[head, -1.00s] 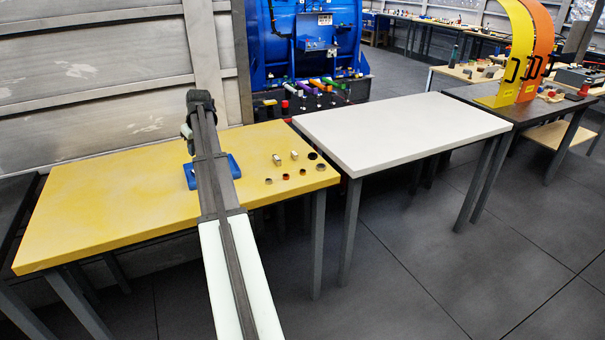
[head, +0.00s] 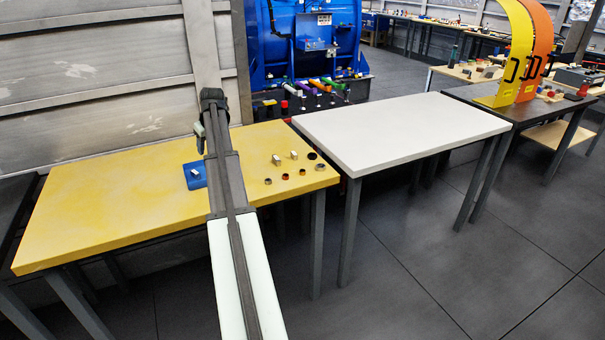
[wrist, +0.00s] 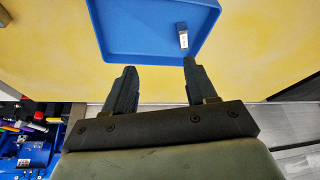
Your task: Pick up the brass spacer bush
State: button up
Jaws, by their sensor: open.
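Several small ring-shaped parts sit at the right end of the yellow table (head: 110,205) in the head view. An orange-brown ring (head: 285,177) and a duller brownish ring (head: 267,181) lie in the front row. They are too small for me to tell which is the brass spacer bush. My gripper is open and empty in the wrist view (wrist: 158,65), with its fingers over the near edge of a blue tray (wrist: 140,47). No ring shows in the wrist view. In the head view, my arm hides part of the tray (head: 189,182), left of the rings.
A small silver block (wrist: 182,36) lies in the tray. Two pale metal blocks (head: 277,159) (head: 293,155) and dark rings (head: 320,167) (head: 311,156) stand near the other rings. The white table (head: 400,130) to the right is bare. A blue machine (head: 305,45) stands behind.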

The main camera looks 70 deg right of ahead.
jog(key=s+d+m+h, duration=0.1)
jog(key=s+d, duration=0.3)
jog(key=s, duration=0.4)
jog(key=s+d+m, duration=0.1)
jog(key=s+d, duration=0.3)
jog(key=s, duration=0.3)
jog(key=m+g, duration=0.3)
jog(key=m, duration=0.1)
send_near(302, 170)
jog(key=w+a+r, duration=0.4)
jog(key=r, duration=0.1)
jog(key=s+m+g+h, duration=0.1)
jog(key=s+m, duration=0.2)
jog(key=m, duration=0.4)
jog(key=x, duration=0.9)
jog(key=d+x, duration=0.1)
jog(key=x, duration=0.4)
jog(key=shift+s, duration=0.25)
jog(key=shift+c, duration=0.4)
grip_shut()
